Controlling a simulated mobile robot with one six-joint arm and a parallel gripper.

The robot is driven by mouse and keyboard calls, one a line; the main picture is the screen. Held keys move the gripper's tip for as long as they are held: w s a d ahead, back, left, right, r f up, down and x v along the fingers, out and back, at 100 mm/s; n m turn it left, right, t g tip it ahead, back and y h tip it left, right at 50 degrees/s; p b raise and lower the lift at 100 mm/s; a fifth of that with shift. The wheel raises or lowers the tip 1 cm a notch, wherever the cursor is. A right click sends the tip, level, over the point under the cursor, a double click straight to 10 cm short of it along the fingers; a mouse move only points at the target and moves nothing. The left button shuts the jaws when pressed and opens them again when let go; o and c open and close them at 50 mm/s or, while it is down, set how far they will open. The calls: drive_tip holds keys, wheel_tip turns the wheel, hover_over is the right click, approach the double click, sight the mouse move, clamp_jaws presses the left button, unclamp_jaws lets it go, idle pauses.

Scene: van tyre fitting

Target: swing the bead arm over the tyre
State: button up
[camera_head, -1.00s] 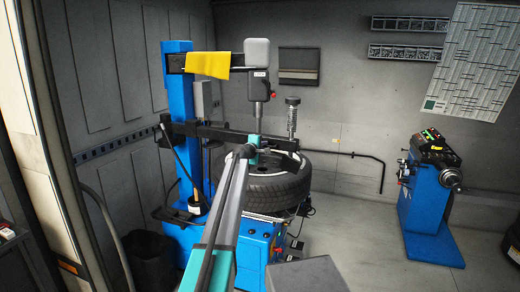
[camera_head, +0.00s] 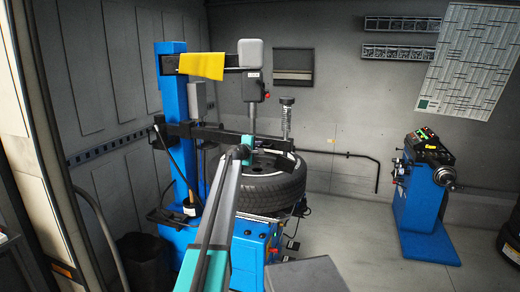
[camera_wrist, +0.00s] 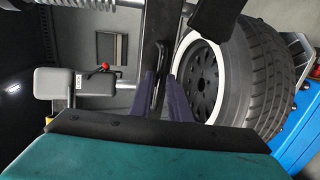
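The bead arm (camera_head: 215,134) is a black horizontal bar reaching from the blue column of the tyre changer (camera_head: 173,100) to above the tyre. An upright post (camera_head: 287,122) stands at its outer end. The tyre (camera_head: 272,190) lies flat on the changer; its rim and tread also show in the wrist view (camera_wrist: 262,85). My gripper (camera_head: 247,143) is at the bead arm's outer part, over the tyre's near left side. In the wrist view its two dark fingers (camera_wrist: 164,88) sit on either side of a black handle (camera_wrist: 157,72) on the arm and appear closed on it.
The changer's grey head (camera_head: 250,88) hangs above the tyre, close to the bead arm. A blue wheel balancer (camera_head: 423,200) stands at the right, with clear floor between. A dark bin (camera_head: 143,258) is at the lower left.

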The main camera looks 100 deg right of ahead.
drive_tip(key=b+v, duration=0.3)
drive_tip(key=v, duration=0.8)
drive_tip(key=shift+w+a, duration=0.2)
drive_tip(key=shift+a, duration=0.1)
drive_tip(key=shift+f, duration=0.1)
drive_tip(key=shift+c, duration=0.3)
